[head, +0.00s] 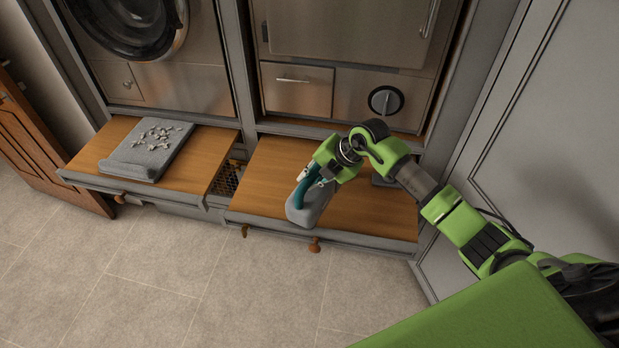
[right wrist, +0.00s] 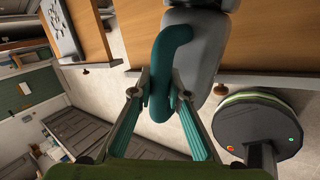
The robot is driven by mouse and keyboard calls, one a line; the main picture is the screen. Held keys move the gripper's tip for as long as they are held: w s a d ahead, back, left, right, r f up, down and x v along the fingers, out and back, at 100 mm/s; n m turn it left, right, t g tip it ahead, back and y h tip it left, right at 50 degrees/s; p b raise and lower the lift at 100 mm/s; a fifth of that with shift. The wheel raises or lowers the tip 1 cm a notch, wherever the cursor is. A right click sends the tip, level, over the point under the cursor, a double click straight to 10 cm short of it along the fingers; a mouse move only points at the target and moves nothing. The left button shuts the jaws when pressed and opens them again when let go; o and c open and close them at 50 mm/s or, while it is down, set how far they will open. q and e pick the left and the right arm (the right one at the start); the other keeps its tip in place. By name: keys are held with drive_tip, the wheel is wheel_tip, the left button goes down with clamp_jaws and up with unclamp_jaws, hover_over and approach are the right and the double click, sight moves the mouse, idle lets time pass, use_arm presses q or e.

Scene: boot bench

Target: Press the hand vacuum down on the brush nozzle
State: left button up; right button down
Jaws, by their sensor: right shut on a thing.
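The hand vacuum (head: 308,208) has a grey body and a teal handle. It is at the front edge of the right wooden bench top. My right gripper (head: 318,175) is shut on its handle. In the right wrist view the gripper (right wrist: 162,88) has one finger on each side of the teal handle (right wrist: 166,65), with the grey body (right wrist: 200,45) beyond. I cannot make out the brush nozzle in either view, nor tell whether the vacuum touches the bench. My left gripper is not in view.
A grey cushion (head: 140,160) with pale crumbs lies on the left bench top (head: 195,172). A gap with a wire basket (head: 228,178) separates the benches. A dark grey item, partly hidden by my arm, is at the right bench's back right. The right bench's left part (head: 262,185) is clear.

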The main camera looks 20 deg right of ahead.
drive_tip(key=shift+w+f+b, duration=0.1)
drive_tip(key=shift+f+b, duration=0.35)
drive_tip(key=shift+f, duration=0.05)
idle(0.8)
drive_tip(key=c, duration=1.9)
unclamp_jaws()
